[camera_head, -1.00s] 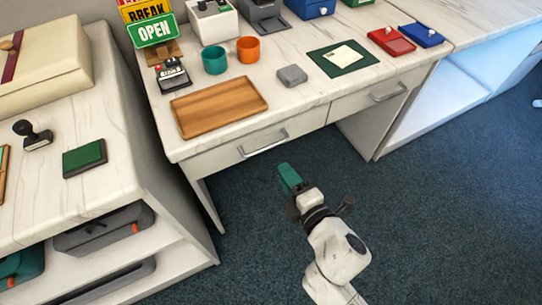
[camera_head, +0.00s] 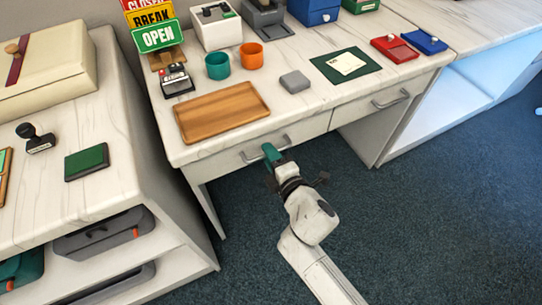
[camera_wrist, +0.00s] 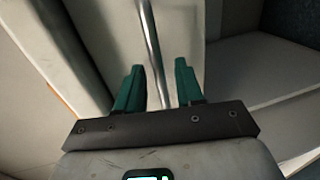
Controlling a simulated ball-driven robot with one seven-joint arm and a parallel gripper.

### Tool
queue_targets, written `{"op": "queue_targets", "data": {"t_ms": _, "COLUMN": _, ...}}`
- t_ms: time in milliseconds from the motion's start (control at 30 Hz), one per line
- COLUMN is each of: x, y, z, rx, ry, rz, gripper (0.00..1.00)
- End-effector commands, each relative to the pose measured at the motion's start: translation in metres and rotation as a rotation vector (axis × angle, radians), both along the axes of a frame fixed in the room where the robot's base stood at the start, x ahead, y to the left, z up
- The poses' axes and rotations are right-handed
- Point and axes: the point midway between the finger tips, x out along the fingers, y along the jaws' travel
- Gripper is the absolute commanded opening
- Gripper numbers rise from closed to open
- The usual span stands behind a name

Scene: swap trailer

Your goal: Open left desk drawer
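The left desk drawer (camera_head: 228,160) is shut, flush under the white marbled desktop. Its metal bar handle (camera_head: 250,157) shows to the left of my gripper (camera_head: 268,152), which covers part of it in the head view. In the wrist view the handle bar (camera_wrist: 152,45) runs down between the two green fingers of my gripper (camera_wrist: 158,85). The fingers stand apart, one on each side of the bar, with gaps visible. Whether the bar lies fully between the fingertips in depth is hard to tell.
The right drawer's handle (camera_head: 391,100) is to the right. A wooden tray (camera_head: 221,112) lies on the desk above the left drawer. A white shelf unit (camera_head: 120,180) with dark cases stands close on the left. The carpet (camera_head: 420,220) at right is clear.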

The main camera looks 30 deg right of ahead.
Motion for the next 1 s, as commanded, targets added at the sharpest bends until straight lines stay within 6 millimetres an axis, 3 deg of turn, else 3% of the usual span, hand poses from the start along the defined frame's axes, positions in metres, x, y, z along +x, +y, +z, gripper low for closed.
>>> {"op": "queue_targets", "data": {"t_ms": 67, "x": -0.0001, "y": 0.0, "z": 0.0001, "rx": 0.0, "ry": 0.0, "rz": 0.0, "gripper": 0.35}}
{"op": "queue_targets", "data": {"t_ms": 433, "x": -0.0003, "y": 0.0001, "z": 0.0002, "rx": 0.0, "ry": 0.0, "rz": 0.0, "gripper": 0.0}}
{"op": "queue_targets", "data": {"t_ms": 1000, "x": -0.0011, "y": 0.0001, "z": -0.0004, "rx": 0.0, "ry": 0.001, "rz": 0.0, "gripper": 0.0}}
